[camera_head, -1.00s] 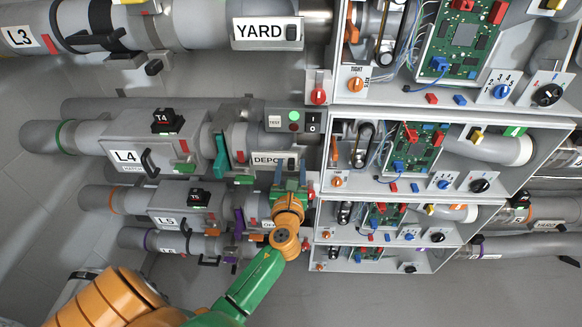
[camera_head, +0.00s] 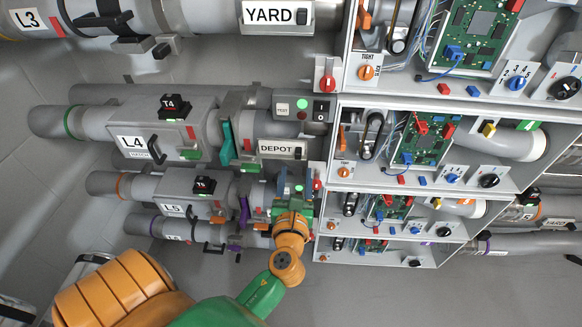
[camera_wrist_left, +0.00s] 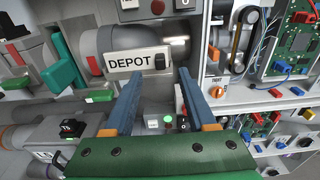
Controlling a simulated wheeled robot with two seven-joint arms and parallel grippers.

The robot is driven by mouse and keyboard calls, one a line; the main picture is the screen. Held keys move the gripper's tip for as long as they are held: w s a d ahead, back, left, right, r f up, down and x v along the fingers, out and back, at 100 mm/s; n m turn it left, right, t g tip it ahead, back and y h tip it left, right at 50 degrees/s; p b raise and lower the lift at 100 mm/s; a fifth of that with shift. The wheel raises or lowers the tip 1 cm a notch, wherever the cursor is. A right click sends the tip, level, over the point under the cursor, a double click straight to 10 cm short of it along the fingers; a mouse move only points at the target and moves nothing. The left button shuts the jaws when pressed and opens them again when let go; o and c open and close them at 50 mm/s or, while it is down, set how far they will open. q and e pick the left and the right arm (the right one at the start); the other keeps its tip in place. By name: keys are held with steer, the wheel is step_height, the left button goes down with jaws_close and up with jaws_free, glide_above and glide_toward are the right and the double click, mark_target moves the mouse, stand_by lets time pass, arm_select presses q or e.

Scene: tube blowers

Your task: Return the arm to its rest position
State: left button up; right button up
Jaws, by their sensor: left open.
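My left gripper (camera_head: 293,184) is in the lower middle of the head view, at the end of my orange and green arm. It sits just below the DEPOT label (camera_head: 281,149), in front of the pipe fittings beside the L5 row. In the left wrist view its two blue fingers (camera_wrist_left: 160,82) stand apart with nothing between them. The DEPOT label (camera_wrist_left: 138,62) shows beyond the fingertips, apart from them as far as I can tell. My right gripper is in neither view.
Stacked open cabinets with circuit boards (camera_head: 421,142) and knobs stand close to the gripper's right. The L4 unit (camera_head: 160,135) and L5 unit (camera_head: 180,190) stick out at left. Grey floor (camera_head: 340,295) lies clear at the bottom.

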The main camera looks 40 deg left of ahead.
arm_select(q)
steer(key=s+d+f+n+g+h, duration=0.2)
steer(key=s+f+n, duration=0.1)
steer(key=f, duration=0.6)
steer(key=s+d+f+n+g+h, duration=0.2)
steer(key=s+f+n+g+h, duration=0.15)
steer(key=f, duration=0.55)
steer(key=s+d+f+n+g+h, duration=0.1)
steer(key=s+d+f+n, duration=0.25)
steer(key=f, duration=0.65)
steer(key=s+f+n+g, duration=0.2)
steer(key=s+f+n, duration=0.2)
steer(key=s, duration=0.3)
steer(key=s+f+n+g+h, duration=0.1)
steer(key=s+f+n+g, duration=0.2)
steer(key=s+n, duration=0.4)
steer(key=s+f+n+g+h, duration=0.1)
steer(key=s+f+n+g, duration=0.1)
steer(key=s+f+n, duration=0.3)
steer(key=s+n, duration=0.1)
steer(key=s, duration=0.3)
steer(key=shift+s+a+f, duration=0.15)
steer(key=shift+a+f, duration=0.1)
steer(key=shift+a, duration=0.15)
steer(key=shift+g+h, duration=0.25)
